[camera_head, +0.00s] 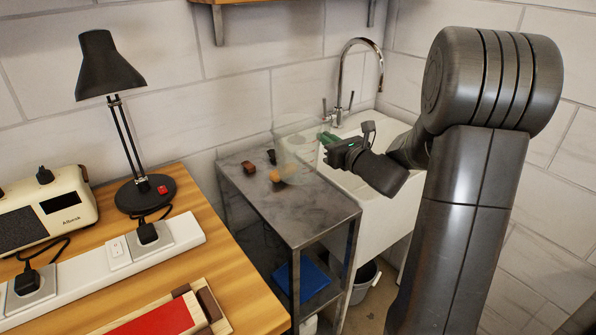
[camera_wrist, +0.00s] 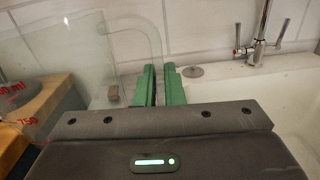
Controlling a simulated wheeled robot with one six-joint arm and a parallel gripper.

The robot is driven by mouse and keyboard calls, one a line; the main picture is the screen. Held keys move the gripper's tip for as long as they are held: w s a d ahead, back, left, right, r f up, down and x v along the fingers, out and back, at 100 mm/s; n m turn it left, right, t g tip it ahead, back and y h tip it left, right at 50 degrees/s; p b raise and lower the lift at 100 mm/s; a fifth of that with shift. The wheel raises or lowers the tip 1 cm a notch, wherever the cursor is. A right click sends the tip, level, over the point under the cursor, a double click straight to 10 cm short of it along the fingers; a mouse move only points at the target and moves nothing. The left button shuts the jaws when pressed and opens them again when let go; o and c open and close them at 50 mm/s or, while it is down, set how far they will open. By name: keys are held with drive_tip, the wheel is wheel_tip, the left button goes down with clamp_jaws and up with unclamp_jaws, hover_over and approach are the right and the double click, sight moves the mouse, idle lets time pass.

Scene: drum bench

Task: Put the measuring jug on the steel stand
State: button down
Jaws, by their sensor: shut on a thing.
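The measuring jug (camera_head: 298,138) is clear, and I see it faintly over the far end of the steel stand (camera_head: 312,213). In the wrist view the jug (camera_wrist: 78,55) fills the left side, with red marks on its wall. Its clear handle runs down to my green fingertips. My gripper (camera_head: 327,138) is at the jug's right side, shut on the handle; the fingers (camera_wrist: 160,86) are close together in the wrist view. I cannot tell whether the jug's base touches the stand top.
Small items, a brown block (camera_head: 248,167), a dark piece (camera_head: 271,157) and an orange one (camera_head: 277,176), are on the stand's far end. The stand's near half is clear. A white sink (camera_head: 372,215) with a tap (camera_head: 340,110) stands right; a wooden bench (camera_head: 235,285) is left.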

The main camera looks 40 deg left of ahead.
wheel_tip(320, 180, down, 8)
drive_tip(key=shift+w+f+b, duration=0.1)
drive_tip(key=shift+b, duration=0.25)
drive_tip(key=shift+d, duration=0.1)
drive_tip(key=c, duration=2)
unclamp_jaws()
drive_tip(key=o, duration=0.5)
drive_tip(key=shift+c, duration=0.2)
drive_tip(key=shift+r, duration=0.25)
drive_tip(key=v, duration=1.2)
drive_tip(key=shift+f+b, duration=0.1)
drive_tip(key=shift+b, duration=0.3)
